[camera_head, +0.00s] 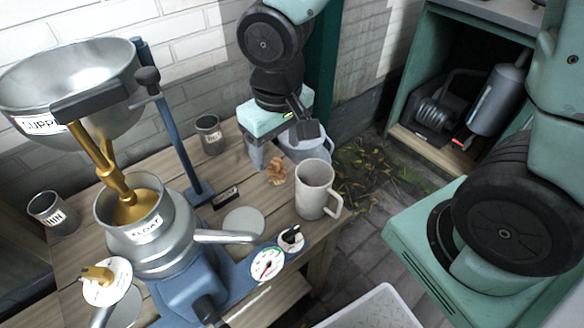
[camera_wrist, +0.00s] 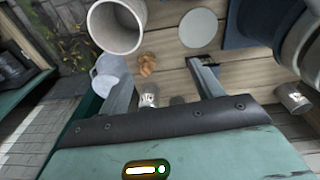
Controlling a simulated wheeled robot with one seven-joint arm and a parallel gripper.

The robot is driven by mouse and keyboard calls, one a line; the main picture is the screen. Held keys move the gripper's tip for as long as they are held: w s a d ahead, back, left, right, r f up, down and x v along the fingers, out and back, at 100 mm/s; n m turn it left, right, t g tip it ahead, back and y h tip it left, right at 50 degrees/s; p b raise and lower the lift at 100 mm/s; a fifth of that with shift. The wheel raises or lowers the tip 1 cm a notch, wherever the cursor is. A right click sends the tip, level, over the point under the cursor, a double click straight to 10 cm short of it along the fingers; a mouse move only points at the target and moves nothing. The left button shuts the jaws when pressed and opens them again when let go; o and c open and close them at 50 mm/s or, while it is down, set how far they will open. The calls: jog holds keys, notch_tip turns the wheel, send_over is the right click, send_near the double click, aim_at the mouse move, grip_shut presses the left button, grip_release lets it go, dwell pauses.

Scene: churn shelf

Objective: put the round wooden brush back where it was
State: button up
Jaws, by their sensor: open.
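No round wooden brush can be made out for certain. A small brown lumpy thing (camera_head: 277,169) lies on the wooden table between the big mug and my gripper; I cannot tell whether it is the brush. It also shows in the wrist view (camera_wrist: 147,64), between my fingers as seen from above. My gripper (camera_head: 279,152) is over the far end of the table, pointing down. In the wrist view my gripper (camera_wrist: 158,66) has its fingers wide apart with nothing held between them.
A big pale mug (camera_head: 314,190) stands at the table's right edge, near a grey can (camera_head: 308,148). A small tin (camera_head: 208,133) stands left of my gripper. The separator (camera_head: 150,235) with its steel bowl fills the left. A flat disc (camera_head: 245,221) lies mid-table. A white crate (camera_head: 370,312) is below.

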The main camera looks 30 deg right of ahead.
jog(key=s+a+r+n, duration=0.1)
jog(key=s+r+n, duration=0.1)
jog(key=s, duration=0.4)
jog(key=s+a+r+n+g, duration=0.1)
jog(key=s+r+n, duration=0.1)
jog(key=s, duration=0.4)
jog(key=shift+s+a+r+n+y, duration=0.25)
jog(key=shift+a+n+y, duration=0.05)
jog(key=shift+a, duration=0.1)
notch_tip(320, 180, up, 15)
jog(key=p, duration=1.5)
jog(key=shift+r, duration=0.2)
